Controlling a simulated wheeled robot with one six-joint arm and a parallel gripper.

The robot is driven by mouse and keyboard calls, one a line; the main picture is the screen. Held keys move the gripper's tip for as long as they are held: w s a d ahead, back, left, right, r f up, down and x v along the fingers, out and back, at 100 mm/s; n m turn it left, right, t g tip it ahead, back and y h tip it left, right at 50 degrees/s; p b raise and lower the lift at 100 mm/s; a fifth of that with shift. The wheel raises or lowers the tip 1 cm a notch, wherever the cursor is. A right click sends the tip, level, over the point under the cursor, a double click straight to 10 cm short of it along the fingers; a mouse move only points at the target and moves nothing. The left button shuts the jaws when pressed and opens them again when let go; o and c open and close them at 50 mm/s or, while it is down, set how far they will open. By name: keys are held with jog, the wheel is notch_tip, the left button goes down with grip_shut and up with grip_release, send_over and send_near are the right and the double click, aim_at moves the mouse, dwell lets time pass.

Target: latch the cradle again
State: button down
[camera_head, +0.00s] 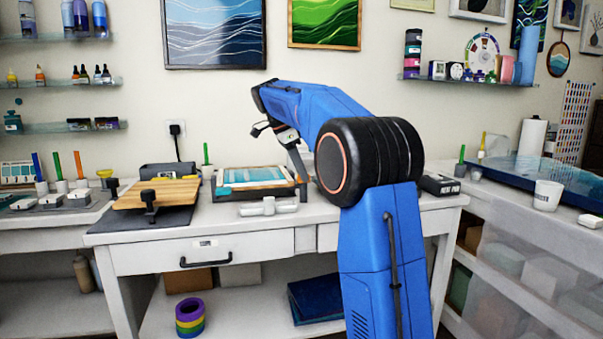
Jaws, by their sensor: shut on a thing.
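The cradle (226,194) is a dark, low frame on the white table, left of my arm. A teal and white panel with a pale wooden edge lies in it. A grey bar (297,163), which looks like the cradle's latch lever, stands tilted at its right end, its top leaning left. My gripper (287,138) is above that end and appears shut on the upper end of this bar. My arm hides part of the cradle's right side, and the fingertips are too small to see clearly.
A wooden board (178,193) with a black clamp knob lies on a dark mat to the left. A black box (438,184) is right of my arm. A white cup (547,195) stands on the right-hand bench.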

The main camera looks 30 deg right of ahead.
dwell(0.4)
jog(key=c, duration=1.8)
grip_release()
jog(key=shift+o, duration=0.2)
jog(key=shift+r, duration=0.1)
jog(key=v, duration=1.1)
jog(key=shift+r, duration=0.4)
jog(key=shift+w+a, duration=0.1)
jog(key=shift+a, duration=0.05)
